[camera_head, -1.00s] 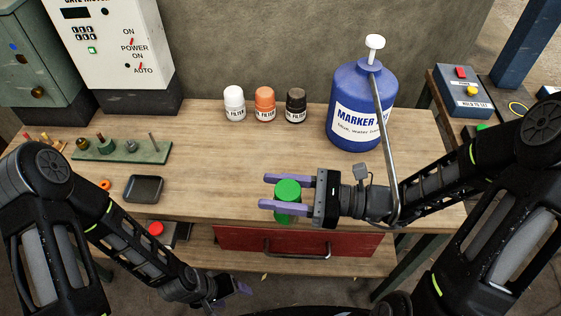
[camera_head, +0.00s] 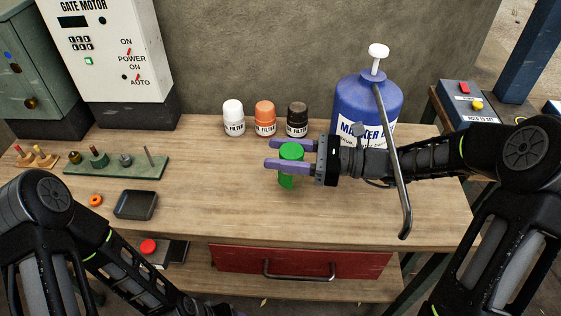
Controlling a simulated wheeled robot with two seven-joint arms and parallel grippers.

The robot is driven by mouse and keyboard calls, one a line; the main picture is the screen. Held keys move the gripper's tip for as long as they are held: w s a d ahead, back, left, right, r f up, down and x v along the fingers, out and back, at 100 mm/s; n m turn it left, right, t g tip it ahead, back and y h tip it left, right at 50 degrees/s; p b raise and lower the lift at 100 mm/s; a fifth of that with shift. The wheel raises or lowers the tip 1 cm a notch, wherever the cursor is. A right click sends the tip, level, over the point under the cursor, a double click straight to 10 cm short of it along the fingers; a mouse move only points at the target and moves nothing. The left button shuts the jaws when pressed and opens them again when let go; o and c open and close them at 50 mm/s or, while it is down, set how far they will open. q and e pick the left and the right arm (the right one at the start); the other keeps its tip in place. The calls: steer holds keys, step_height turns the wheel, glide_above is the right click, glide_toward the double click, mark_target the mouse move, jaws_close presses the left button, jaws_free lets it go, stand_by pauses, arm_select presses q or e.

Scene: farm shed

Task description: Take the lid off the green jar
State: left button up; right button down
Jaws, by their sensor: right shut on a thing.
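The green jar (camera_head: 287,181) is a small upright cylinder near the middle of the camera_head view, above the wooden workbench. Its round top (camera_head: 291,149) is a brighter green; where lid and body meet is hard to make out. My right gripper (camera_head: 284,155) comes in from the right and is shut on the jar, with one purple finger on the far side and one on the near side. I cannot tell whether the jar's base touches the bench.
White (camera_head: 234,119), orange (camera_head: 265,118) and black (camera_head: 297,119) filter jars stand behind. A blue marker pump bottle (camera_head: 355,103) stands close behind my right forearm, its spout hanging in front. A dark tray (camera_head: 136,204) lies left. The bench (camera_head: 215,195) between is clear.

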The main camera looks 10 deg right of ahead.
steer(key=shift+w, duration=0.3)
step_height(320, 180, down, 4)
steer(key=b, duration=0.4)
steer(key=shift+w+d+r, duration=0.1)
steer(key=shift+w, duration=0.05)
steer(key=shift+r, duration=0.1)
steer(key=c, duration=0.7)
jaws_free()
